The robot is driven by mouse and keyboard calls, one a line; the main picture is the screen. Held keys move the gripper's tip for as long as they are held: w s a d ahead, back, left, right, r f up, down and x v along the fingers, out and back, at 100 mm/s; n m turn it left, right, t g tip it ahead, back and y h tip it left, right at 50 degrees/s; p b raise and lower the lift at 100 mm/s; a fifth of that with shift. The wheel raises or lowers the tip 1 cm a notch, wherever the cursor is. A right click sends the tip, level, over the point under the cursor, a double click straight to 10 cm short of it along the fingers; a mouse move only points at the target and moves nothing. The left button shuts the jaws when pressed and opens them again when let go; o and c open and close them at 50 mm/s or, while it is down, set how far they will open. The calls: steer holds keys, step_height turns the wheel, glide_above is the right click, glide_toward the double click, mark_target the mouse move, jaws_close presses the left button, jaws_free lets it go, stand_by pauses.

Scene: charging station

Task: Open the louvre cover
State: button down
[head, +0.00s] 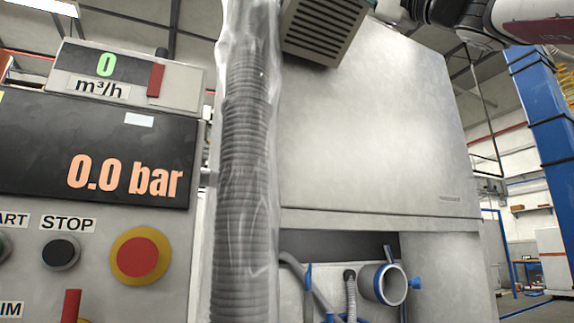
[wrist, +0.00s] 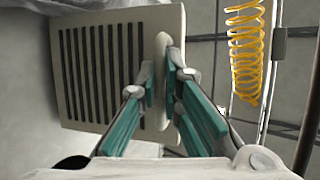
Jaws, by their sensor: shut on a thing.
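The louvre cover (wrist: 88,18) is a beige panel with dark slots, filling the left and middle of the wrist view. A pale rounded vertical handle (wrist: 162,122) stands along its right side. My gripper (wrist: 161,90), with teal finger pads, is shut on this handle, one finger on each side. In the head view the louvre cover (head: 322,22) shows at the top centre, tilted and cut off by the upper edge. Its handle and my fingertips are not clear there. Whatever lies behind the cover is hidden.
A ribbed grey hose (head: 245,180) in clear wrap runs vertically left of the large grey cabinet (head: 370,140). A control panel (head: 90,150) reading 0.0 bar is at the left. A blue post (head: 545,115) stands at the right. A yellow coiled hose (wrist: 245,50) hangs right of the gripper.

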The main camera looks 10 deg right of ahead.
step_height(320, 180, down, 7)
steer(key=w+b, duration=0.1)
steer(key=b, duration=0.4)
steer(key=shift+w+b, duration=0.15)
steer(key=shift+b, duration=0.2)
steer(key=shift+a, duration=0.1)
steer(key=c, duration=1.7)
jaws_free()
steer(key=v, duration=1.2)
